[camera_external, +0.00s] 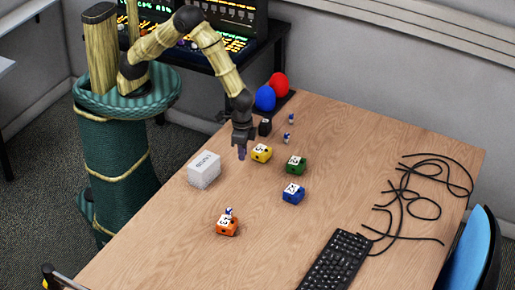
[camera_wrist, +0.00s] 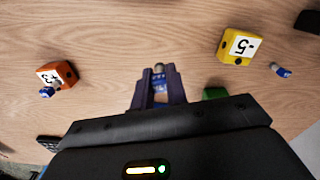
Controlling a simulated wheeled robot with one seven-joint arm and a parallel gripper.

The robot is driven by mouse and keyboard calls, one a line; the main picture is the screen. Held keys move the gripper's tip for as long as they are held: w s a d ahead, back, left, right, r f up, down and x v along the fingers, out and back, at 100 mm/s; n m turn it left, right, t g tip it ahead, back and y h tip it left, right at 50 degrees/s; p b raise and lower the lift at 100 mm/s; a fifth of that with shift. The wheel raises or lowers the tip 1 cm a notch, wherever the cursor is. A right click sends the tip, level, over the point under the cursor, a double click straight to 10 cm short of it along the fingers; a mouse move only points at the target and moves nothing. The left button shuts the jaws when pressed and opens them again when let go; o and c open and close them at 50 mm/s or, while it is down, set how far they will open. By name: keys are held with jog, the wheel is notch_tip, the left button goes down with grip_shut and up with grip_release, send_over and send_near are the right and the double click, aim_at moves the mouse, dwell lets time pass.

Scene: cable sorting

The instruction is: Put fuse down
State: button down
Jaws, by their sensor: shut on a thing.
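My gripper (camera_external: 241,153) hangs over the wooden table, between the white box (camera_external: 204,170) and the yellow block (camera_external: 261,153). In the wrist view my gripper (camera_wrist: 159,92) is shut on a small blue fuse with a silvery end (camera_wrist: 158,70), which sits between the purple fingers. In the external view this fuse is too small to make out. A second fuse (camera_external: 228,211) is at the orange block (camera_external: 227,228), and it also shows in the wrist view (camera_wrist: 47,92). Two more blue-and-white fuses (camera_external: 287,137) (camera_external: 291,117) are behind the yellow block.
A green block (camera_external: 296,164) and a blue block (camera_external: 293,195) are right of the gripper. A keyboard (camera_external: 337,262) and black cables (camera_external: 408,195) lie right. The table's middle front is clear.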

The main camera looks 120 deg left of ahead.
jog(key=w+d+r+n, duration=0.1)
jog(key=w+d+n, duration=0.6)
jog(key=d, duration=0.4)
notch_tip(320, 180, up, 3)
jog(key=n+b, duration=0.1)
jog(key=n, duration=0.7)
send_over(223, 224)
jog(key=shift+w+d, duration=0.1)
jog(key=shift+f, duration=3.1)
jog(key=shift+f+p, duration=0.35)
jog(key=shift+f, duration=1.5)
jog(key=shift+f, duration=0.2)
